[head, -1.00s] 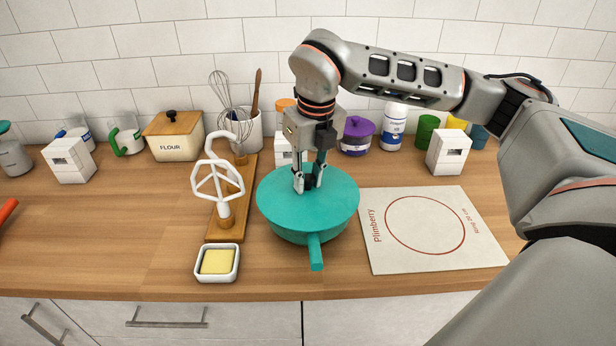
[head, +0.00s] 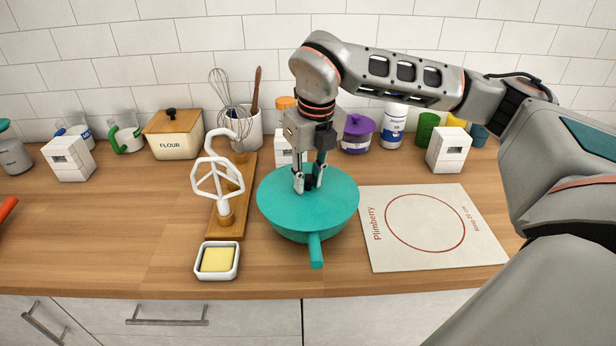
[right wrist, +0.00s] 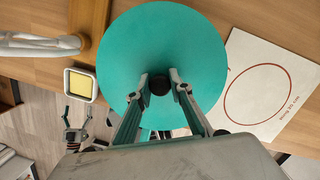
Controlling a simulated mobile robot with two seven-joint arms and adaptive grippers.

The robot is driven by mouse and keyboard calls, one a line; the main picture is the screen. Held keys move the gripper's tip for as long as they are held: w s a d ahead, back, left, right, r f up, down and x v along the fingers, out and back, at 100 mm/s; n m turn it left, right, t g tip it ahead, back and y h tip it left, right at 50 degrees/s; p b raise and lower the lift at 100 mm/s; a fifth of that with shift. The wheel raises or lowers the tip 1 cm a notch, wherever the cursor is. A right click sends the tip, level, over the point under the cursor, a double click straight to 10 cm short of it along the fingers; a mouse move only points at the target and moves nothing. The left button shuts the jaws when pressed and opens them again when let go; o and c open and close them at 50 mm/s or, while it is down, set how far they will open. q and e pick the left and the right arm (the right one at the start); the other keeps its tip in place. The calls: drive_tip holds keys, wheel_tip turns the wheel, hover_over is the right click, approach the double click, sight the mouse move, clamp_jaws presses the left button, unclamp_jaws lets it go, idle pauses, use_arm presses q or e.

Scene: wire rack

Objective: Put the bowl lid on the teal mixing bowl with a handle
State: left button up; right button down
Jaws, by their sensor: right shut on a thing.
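The teal bowl lid (head: 325,205) is a flat round disc with a dark knob (right wrist: 159,85) at its middle. It lies over the top of the teal mixing bowl (head: 292,235), and the bowl's handle (head: 315,252) points to the counter's front edge. The lid covers the bowl's opening, and whether it sits fully on the rim I cannot tell. My right gripper (head: 308,187) is shut on the lid's knob from above; it also shows in the right wrist view (right wrist: 160,84).
A wooden stand with white beater attachments (head: 218,188) stands close left of the bowl. A butter dish (head: 217,262) is at front left. A pastry mat (head: 420,258) lies to the right. Canisters, a flour box (head: 174,146) and a utensil crock line the back.

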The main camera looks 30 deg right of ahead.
drive_tip(key=c, duration=1.4)
unclamp_jaws()
drive_tip(key=shift+r, duration=0.15)
drive_tip(key=shift+s+r+p, duration=0.2)
drive_tip(key=shift+r+p, duration=0.75)
drive_tip(key=shift+r, duration=0.2)
drive_tip(key=shift+s+r+p, duration=0.15)
drive_tip(key=shift+r+p, duration=0.8)
drive_tip(key=shift+r, duration=0.15)
drive_tip(key=shift+s+r, duration=0.2)
drive_tip(key=shift+r, duration=0.9)
drive_tip(key=shift+r, duration=0.1)
